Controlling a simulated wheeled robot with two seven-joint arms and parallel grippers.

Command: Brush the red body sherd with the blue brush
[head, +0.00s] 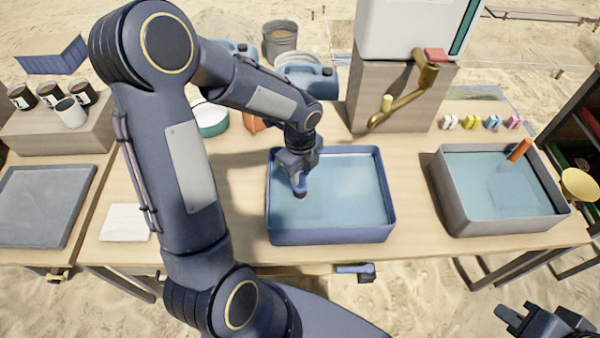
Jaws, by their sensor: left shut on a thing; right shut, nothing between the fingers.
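My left gripper (300,188) reaches over the blue-rimmed tub (330,236) of water and points down, low over its left part. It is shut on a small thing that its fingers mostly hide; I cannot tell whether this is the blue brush. My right gripper (508,316) is at the bottom right corner, shut and empty, away from the table. An orange-brown piece (254,122) is partly hidden behind my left arm; I cannot tell if it is the red body sherd.
A grey tub (470,222) of water with an orange stick (519,150) stands at right. Several small coloured blocks (470,121) lie behind it. A box with a crank (400,90) stands at the back. A white cloth (125,222) and a grey tray (42,205) are at left.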

